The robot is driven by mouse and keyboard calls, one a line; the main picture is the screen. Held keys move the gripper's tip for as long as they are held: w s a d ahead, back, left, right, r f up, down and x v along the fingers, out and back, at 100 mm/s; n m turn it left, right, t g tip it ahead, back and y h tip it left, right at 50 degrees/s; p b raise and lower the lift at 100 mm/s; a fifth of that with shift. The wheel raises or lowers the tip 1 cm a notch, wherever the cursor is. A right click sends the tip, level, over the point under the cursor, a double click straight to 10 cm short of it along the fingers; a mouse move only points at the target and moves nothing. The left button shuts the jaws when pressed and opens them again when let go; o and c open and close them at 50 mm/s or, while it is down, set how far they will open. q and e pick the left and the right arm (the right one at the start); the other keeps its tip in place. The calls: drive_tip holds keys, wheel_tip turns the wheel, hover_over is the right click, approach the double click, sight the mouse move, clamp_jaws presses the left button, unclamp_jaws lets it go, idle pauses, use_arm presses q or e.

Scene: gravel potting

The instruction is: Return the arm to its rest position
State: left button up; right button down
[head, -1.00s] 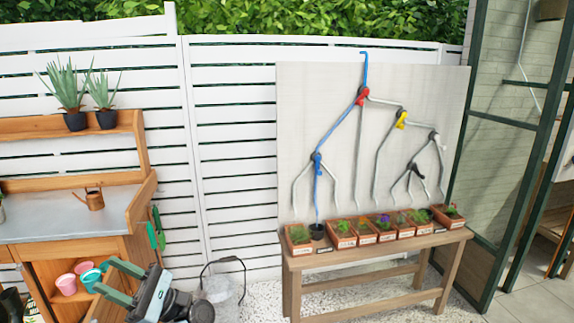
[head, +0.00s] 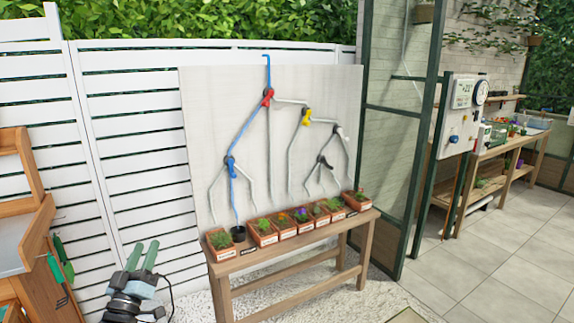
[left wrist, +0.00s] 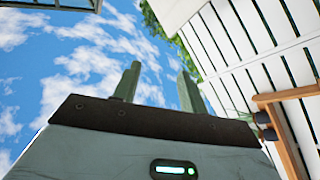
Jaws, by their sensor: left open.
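My left gripper (head: 142,256) is at the lower left of the head view, pointing up, in front of the white fence and left of the bench. In the left wrist view its two green fingers (left wrist: 158,88) stand apart against the sky with nothing between them. My right gripper is not in view.
A potting table (head: 45,235) is at the left edge. Tiled floor at right is clear.

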use_arm(q)
wheel_tip(320, 180, down, 14)
drive_tip(key=w+a+r+m+g+y, duration=0.1)
drive_tip(key=w+a+m+g+y, duration=0.15)
drive_tip(key=m+g, duration=0.5)
drive_tip(key=s+d+f+g+h, duration=0.1)
drive_tip(key=s+d+f+g, duration=0.1)
drive_tip(key=s+d+f, duration=0.4)
drive_tip(key=s+d+f+g+h, duration=0.1)
drive_tip(key=s+d+f, duration=0.1)
drive_tip(key=s+f, duration=0.7)
drive_tip(key=s+d+f+g, duration=0.1)
drive_tip(key=s+d+f, duration=0.1)
drive_tip(key=s, duration=0.8)
drive_tip(key=s+d+f+g+h, duration=0.1)
drive_tip(key=s+d, duration=0.4)
drive_tip(key=s, duration=0.6)
drive_tip(key=s+d+f+n+g, duration=0.1)
drive_tip(key=s+d+f+g, duration=0.1)
drive_tip(key=s, duration=0.8)
drive_tip(key=shift+s+d+f+h, duration=0.25)
drive_tip(key=shift+d+f+h, duration=0.1)
drive_tip(key=shift+d+f, duration=0.3)
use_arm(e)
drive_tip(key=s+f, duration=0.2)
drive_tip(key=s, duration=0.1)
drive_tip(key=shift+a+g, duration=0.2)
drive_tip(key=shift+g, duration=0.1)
